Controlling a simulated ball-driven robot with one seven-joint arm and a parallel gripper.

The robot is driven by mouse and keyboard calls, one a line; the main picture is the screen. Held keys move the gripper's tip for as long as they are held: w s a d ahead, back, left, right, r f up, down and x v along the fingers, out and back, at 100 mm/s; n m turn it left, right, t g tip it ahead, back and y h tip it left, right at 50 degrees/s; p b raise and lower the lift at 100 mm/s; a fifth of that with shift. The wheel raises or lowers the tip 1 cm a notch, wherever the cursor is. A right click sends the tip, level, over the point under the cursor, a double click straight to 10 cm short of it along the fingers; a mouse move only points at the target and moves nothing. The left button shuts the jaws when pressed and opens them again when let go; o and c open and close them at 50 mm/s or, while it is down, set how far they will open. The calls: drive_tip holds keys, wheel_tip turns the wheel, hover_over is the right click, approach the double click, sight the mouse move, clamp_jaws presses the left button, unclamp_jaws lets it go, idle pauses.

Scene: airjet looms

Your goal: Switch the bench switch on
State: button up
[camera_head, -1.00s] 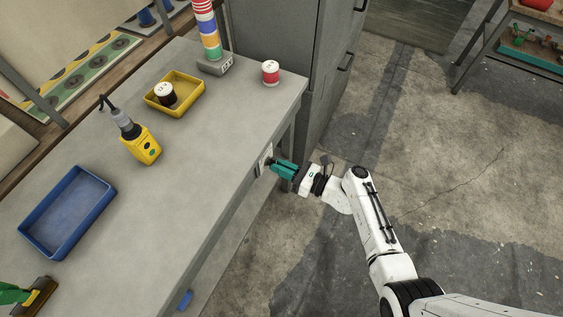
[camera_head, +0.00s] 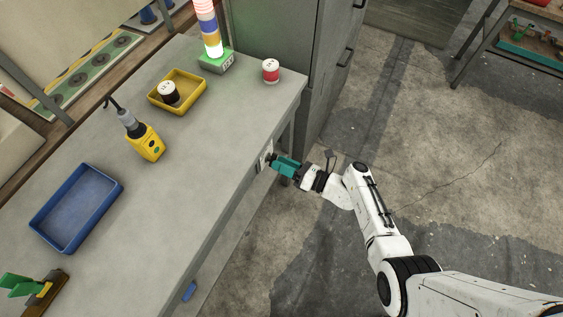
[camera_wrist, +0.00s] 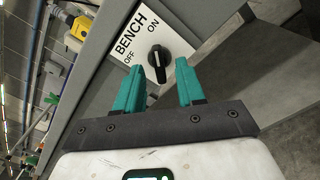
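The bench switch is a black rotary knob (camera_wrist: 158,58) on a white plate (camera_wrist: 132,36) marked BENCH, OFF and ON. The plate (camera_head: 264,155) is on the bench's right side in the head view. The knob's grip runs nearly upright in the wrist view; I cannot tell which end is its pointer. My gripper (camera_wrist: 160,67) is open, with one teal finger on each side of the knob and visible gaps to it. In the head view my gripper (camera_head: 271,160) is close to the plate, and the knob is hard to make out. The signal tower (camera_head: 209,30) glows green at its lowest segment.
The grey bench (camera_head: 190,190) holds a blue tray (camera_head: 112,190), a yellow tray (camera_head: 201,92), a yellow tool (camera_head: 151,148) and a red-and-white spool (camera_head: 271,71). A grey cabinet (camera_head: 310,60) stands behind the bench's right end. The floor to the right is open.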

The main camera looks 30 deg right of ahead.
drive_tip(key=p+v, duration=0.1)
drive_tip(key=v, duration=0.4)
drive_tip(key=shift+s+d, duration=0.1)
drive_tip(key=shift+s, duration=0.05)
drive_tip(key=v, duration=1)
drive_tip(key=shift+s+d, duration=0.25)
drive_tip(key=shift+s, duration=0.05)
drive_tip(key=s+a+f+n+g+h, duration=0.1)
drive_tip(key=s+a+n+g, duration=0.4)
drive_tip(key=n, duration=0.4)
drive_tip(key=s+a+f+n+g, duration=0.15)
drive_tip(key=s+n+g, duration=0.35)
drive_tip(key=n, duration=0.5)
drive_tip(key=s+d+r+n+g+h, duration=0.1)
drive_tip(key=s+d+r+n+h, duration=0.1)
drive_tip(key=r+n+h, duration=0.3)
drive_tip(key=s+d+r+n+g+h, duration=0.2)
drive_tip(key=s+r+n+h, duration=0.2)
drive_tip(key=r+n, duration=0.4)
drive_tip(key=n, duration=0.4)
drive_tip(key=shift+r+g+h, duration=0.3)
drive_tip(key=shift+h, duration=0.1)
